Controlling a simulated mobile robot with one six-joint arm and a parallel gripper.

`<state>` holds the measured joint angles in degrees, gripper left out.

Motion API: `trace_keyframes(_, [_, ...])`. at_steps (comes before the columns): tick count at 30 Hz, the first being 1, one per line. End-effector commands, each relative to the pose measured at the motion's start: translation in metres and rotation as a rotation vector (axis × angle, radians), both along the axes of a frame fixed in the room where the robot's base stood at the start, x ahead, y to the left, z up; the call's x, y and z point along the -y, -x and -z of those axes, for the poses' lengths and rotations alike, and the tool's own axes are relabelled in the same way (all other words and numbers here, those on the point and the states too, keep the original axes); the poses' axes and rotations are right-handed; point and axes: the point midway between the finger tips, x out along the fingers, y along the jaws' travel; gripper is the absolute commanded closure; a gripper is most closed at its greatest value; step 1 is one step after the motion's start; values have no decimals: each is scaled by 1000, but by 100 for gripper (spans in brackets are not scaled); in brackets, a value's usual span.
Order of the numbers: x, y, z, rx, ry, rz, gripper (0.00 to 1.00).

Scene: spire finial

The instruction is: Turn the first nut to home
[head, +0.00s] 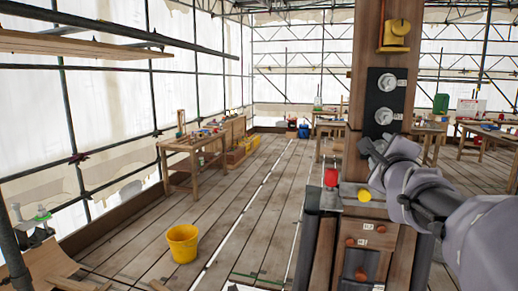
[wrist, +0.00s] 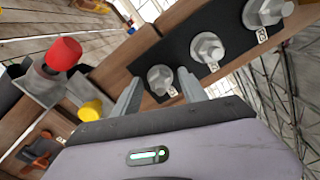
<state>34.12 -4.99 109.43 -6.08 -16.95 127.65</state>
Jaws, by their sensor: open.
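A black plate (head: 372,98) is fixed to the upright timber post (head: 370,50). In the head view it carries an upper nut (head: 387,81) and a lower nut (head: 383,116). The wrist view shows three pale grey hex nuts on round flanges: a near nut (wrist: 160,78), a middle nut (wrist: 208,47) and a far nut (wrist: 262,12). Each has a small white tag, too small to read surely. My gripper (wrist: 162,76) is open, its fingers on either side of the near nut in the picture; contact cannot be told. In the head view my arm hides that nut.
A red knob (head: 331,177) and a yellow knob (head: 364,195) sit on the stand below the plate. A yellow fixture (head: 395,35) is high on the post. A yellow bucket (head: 183,243) stands on the open plank floor at left. Workbenches (head: 195,150) stand farther back.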

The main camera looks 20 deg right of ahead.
Motion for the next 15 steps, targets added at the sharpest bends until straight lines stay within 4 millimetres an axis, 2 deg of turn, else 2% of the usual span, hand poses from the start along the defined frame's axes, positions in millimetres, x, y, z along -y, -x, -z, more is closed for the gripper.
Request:
trace_keyframes(5, [-16,27,-2,2,1,1,50])
trace_keyframes(15, [-71,117,-6,3,3,1,50])
